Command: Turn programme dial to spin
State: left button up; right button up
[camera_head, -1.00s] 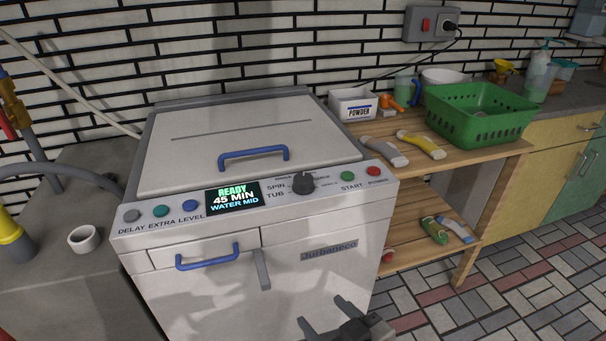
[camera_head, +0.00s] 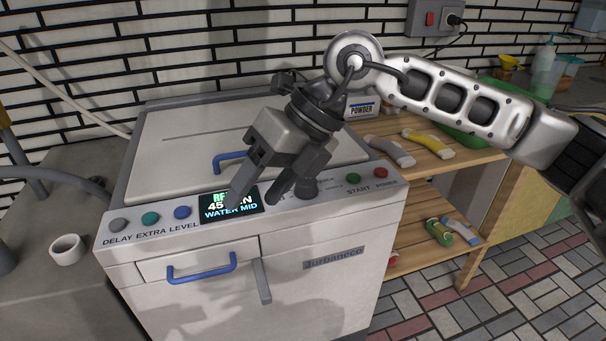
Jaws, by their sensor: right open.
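The programme dial (camera_head: 308,187) is a dark round knob on the washing machine's (camera_head: 345,290) sloped control panel, right of the display. My right gripper (camera_head: 254,197) is open and empty, its fingers pointing down at the panel. Its fingertips are left of the dial, in front of the display (camera_head: 215,214) and the panel beside it. The right finger is close to the dial; I cannot tell whether they touch. The gripper hides part of the display text and the SPIN and TUB labels. The dial's pointer is too small to read. My left gripper is not in view.
START (camera_head: 353,178) and POWER (camera_head: 380,172) buttons lie right of the dial; several other buttons lie left of the display. A blue lid handle (camera_head: 229,161) is behind the gripper. A wooden shelf (camera_head: 440,163) with bottles and a green basket (camera_head: 462,134) stands to the right.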

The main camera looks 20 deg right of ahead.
jog(key=w+d+r+m+t+h, duration=0.1)
jog(key=w+d+r+t+h, duration=0.15)
jog(key=d, duration=0.35)
jog(key=w+d+r+m+t+h, duration=0.1)
jog(key=w+d+r+h, duration=0.25)
jog(key=d, duration=0.25)
send_near(306, 180)
jog(key=shift+t, duration=0.25)
jog(key=x, duration=0.8)
jog(key=shift+s+f+p, duration=0.15)
jog(key=shift+f+p, duration=0.2)
jog(key=c, duration=1)
